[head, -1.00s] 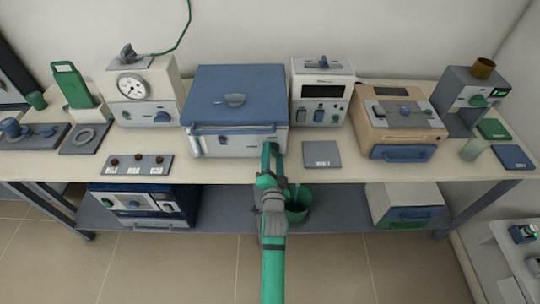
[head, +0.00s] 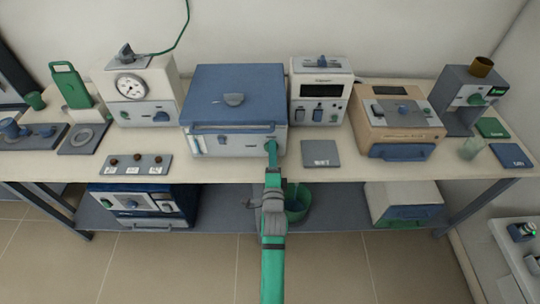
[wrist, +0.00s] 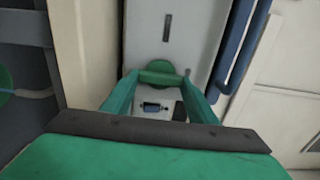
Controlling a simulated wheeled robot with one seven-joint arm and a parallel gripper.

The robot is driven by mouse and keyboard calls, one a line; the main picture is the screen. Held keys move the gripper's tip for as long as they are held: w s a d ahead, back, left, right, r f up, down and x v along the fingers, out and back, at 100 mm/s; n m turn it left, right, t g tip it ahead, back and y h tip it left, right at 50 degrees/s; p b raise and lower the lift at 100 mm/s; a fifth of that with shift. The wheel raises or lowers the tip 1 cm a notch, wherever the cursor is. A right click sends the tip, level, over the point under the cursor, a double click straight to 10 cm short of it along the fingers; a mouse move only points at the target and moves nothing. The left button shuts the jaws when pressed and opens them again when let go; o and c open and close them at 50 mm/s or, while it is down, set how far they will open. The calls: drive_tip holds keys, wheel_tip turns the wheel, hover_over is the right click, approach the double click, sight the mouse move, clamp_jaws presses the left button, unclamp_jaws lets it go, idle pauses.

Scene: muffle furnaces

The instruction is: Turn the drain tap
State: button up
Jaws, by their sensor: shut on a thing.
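The drain tap is a small green handle (wrist: 160,70) on the pale front of the blue-lidded box (head: 234,90). In the wrist view its bar lies crosswise between my fingertips, which touch its two ends. My gripper (wrist: 159,77) is shut on it. In the head view my gripper (head: 271,148) reaches the lower right of the box front, with the fingers seen nearly edge-on. They hide most of the tap there.
A green bucket (head: 298,207) stands on the lower shelf just right of my arm. A grey pad (head: 321,154) lies on the table to the right. White instruments (head: 320,95) and a tan furnace (head: 398,115) stand further right. A switch panel (head: 137,165) lies front left.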

drive_tip(key=shift+o, duration=0.2)
drive_tip(key=shift+f, duration=0.1)
drive_tip(key=o, duration=1)
drive_tip(key=shift+o, duration=0.2)
drive_tip(key=shift+w, duration=0.15)
drive_tip(key=shift+a, duration=0.15)
drive_tip(key=s, duration=1)
drive_tip(key=shift+s, duration=0.35)
drive_tip(key=shift+w, duration=0.1)
